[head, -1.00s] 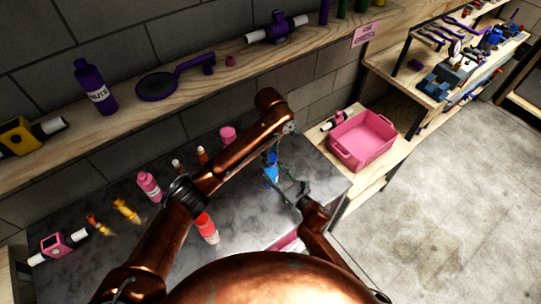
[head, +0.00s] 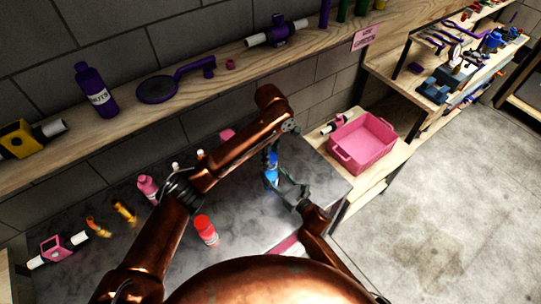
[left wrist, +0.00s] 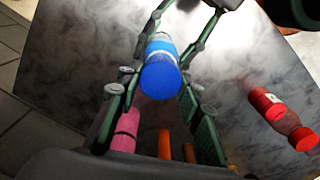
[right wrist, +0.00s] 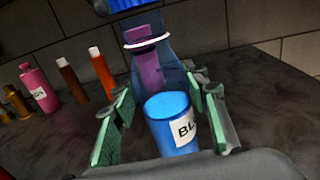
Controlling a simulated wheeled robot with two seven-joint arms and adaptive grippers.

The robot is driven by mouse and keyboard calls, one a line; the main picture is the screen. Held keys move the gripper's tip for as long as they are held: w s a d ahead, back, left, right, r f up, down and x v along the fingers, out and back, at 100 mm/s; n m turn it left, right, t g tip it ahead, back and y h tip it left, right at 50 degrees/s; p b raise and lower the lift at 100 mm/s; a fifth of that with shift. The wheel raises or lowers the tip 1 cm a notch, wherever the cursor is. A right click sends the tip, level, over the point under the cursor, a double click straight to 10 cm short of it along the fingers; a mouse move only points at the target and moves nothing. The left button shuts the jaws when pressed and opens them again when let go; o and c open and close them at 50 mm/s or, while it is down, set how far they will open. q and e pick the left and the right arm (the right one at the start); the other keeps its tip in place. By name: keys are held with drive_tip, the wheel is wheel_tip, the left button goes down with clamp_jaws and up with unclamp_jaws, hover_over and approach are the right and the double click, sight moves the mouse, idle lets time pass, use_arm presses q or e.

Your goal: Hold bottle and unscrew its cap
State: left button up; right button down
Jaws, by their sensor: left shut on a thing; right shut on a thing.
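A blue bottle (head: 271,175) stands at the right part of the grey table. In the right wrist view its lower part (right wrist: 173,128) is solid blue with a white label, and its upper part is see-through with a white ring. My right gripper (right wrist: 160,120) is shut on the body from the side. The blue cap (left wrist: 160,82) sits at the bottle's top, between the fingers of my left gripper (left wrist: 158,85), which is shut on it from above. In the head view my left arm partly hides the bottle's top. My right gripper also shows there (head: 282,187).
A red bottle (head: 206,230) stands nearer on the table. A pink bottle (head: 148,187) and orange items (head: 124,212) are at the left. A pink crate (head: 345,155) is on the wooden bench at the right. A wooden shelf (head: 215,82) runs behind.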

sight(271, 157)
use_arm(q)
drive_tip(key=shift+r, duration=2)
use_arm(e)
drive_tip(key=c, duration=1)
unclamp_jaws()
drive_tip(key=shift+c, duration=0.2)
drive_tip(key=shift+s+d, duration=0.1)
drive_tip(key=v, duration=1.2)
